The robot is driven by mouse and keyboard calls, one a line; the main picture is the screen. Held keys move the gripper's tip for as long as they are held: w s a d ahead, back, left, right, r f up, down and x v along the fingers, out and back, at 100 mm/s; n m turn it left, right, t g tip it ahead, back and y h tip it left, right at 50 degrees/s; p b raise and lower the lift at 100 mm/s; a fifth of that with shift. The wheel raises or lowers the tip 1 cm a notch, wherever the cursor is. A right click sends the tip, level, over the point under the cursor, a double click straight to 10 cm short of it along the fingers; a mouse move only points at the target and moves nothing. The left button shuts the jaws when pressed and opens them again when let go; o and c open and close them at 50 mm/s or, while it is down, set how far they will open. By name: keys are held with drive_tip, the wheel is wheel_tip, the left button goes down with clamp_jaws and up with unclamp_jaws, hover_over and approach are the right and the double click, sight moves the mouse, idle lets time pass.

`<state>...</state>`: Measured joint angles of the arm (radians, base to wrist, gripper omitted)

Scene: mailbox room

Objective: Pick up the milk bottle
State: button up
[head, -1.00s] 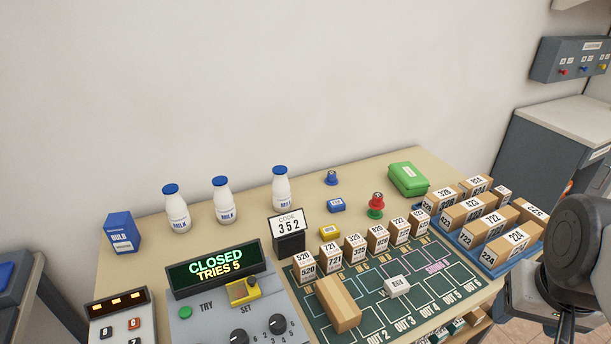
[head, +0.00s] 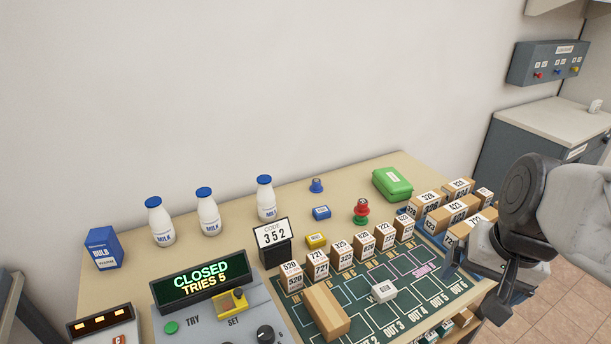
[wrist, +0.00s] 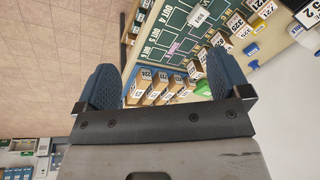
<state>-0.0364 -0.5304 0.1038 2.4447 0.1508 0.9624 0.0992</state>
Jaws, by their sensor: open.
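Three white milk bottles with blue caps stand upright in a loose row along the back of the table: a left bottle (head: 160,222), a middle bottle (head: 208,213) and a right bottle (head: 266,199). My gripper (wrist: 160,85) is open and empty in the wrist view, its two blue pads wide apart. In the head view my arm is at the right, far from the bottles, above the right end of the table.
A blue bulb box (head: 104,248) stands left of the bottles. A code sign (head: 272,238), a console reading CLOSED (head: 203,283), numbered boxes (head: 341,252) and a dark green sorting board (head: 375,310) lie in front. A green case (head: 392,184) is at the back right.

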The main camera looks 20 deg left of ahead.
drive_tip(key=w+a+m+g+y, duration=0.2)
drive_tip(key=w+a+m+y, duration=0.1)
drive_tip(key=w+a, duration=0.65)
drive_tip(key=m+g+y, duration=0.2)
drive_tip(key=m+y, duration=0.7)
drive_tip(key=m, duration=0.2)
approach(266, 198)
drive_tip(key=w+a+f, duration=0.2)
drive_tip(key=a+f, duration=0.1)
drive_tip(key=shift+w+a+r, duration=0.1)
drive_tip(key=shift+x, duration=1.25)
